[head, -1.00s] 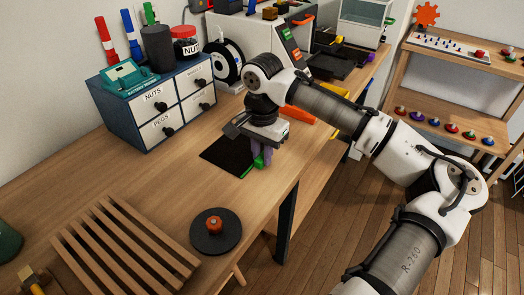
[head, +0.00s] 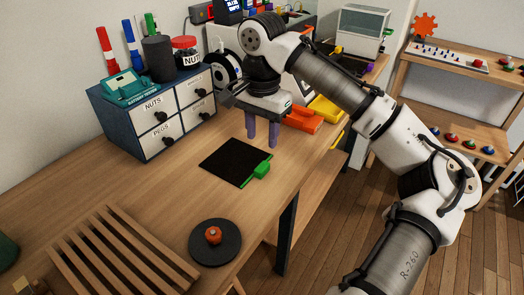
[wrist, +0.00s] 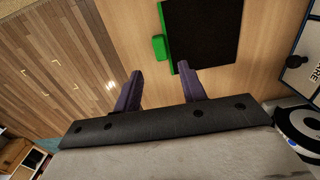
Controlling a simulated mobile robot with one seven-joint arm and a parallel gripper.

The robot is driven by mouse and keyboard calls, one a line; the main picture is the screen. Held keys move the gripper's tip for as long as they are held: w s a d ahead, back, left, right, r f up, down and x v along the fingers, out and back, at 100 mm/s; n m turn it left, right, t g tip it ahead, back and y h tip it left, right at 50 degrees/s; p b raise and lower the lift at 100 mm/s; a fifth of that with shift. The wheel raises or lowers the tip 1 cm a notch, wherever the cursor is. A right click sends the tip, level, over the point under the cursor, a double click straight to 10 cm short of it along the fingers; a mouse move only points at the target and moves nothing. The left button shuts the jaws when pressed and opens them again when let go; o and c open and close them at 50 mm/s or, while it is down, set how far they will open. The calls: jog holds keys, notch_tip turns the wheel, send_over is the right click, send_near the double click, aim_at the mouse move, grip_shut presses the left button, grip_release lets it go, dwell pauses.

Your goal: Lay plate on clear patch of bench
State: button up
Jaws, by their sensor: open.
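The plate (head: 232,163) is a thin black square with a green edge and a green tab (head: 262,170). It lies flat on the wooden bench (head: 180,208), in front of the drawer cabinet. In the wrist view the plate (wrist: 203,30) is at the top, with its green tab (wrist: 160,47) on its left side. My gripper (head: 262,138) is open and empty, raised above the bench just behind the plate in the head view. Its two purple fingers (wrist: 162,82) point down, apart from each other and clear of the tab.
A slatted wooden rack (head: 122,258) and a dark disc with an orange knob (head: 214,246) stand nearer on the bench. The drawer cabinet (head: 155,112) is behind left. The bench's front edge is close to the tab.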

jog(key=shift+r, duration=1.6)
